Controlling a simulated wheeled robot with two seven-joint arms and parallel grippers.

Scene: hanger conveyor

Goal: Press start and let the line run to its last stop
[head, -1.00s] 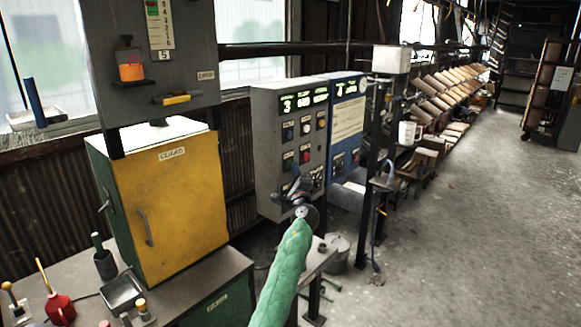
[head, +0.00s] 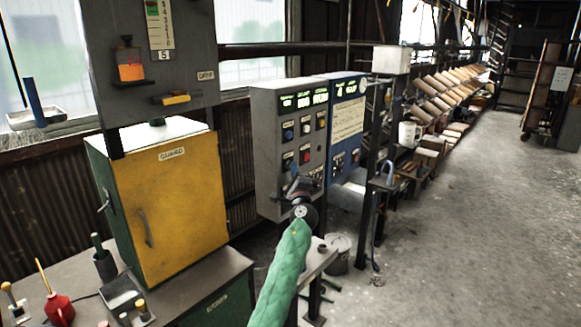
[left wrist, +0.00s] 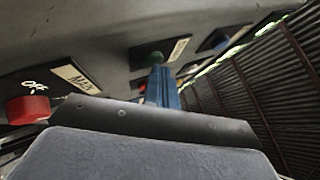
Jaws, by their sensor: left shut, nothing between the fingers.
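The grey control panel (head: 290,205) stands mid-view with lit green displays (head: 303,98) and rows of coloured buttons. My left gripper (head: 299,187), on a green-sleeved arm, is at the panel's lower front. My right gripper is not in view.
A blue panel (head: 346,125) stands right of the grey one. A white mug-like item (head: 409,135) is by the line's posts. Open concrete floor lies to the right.

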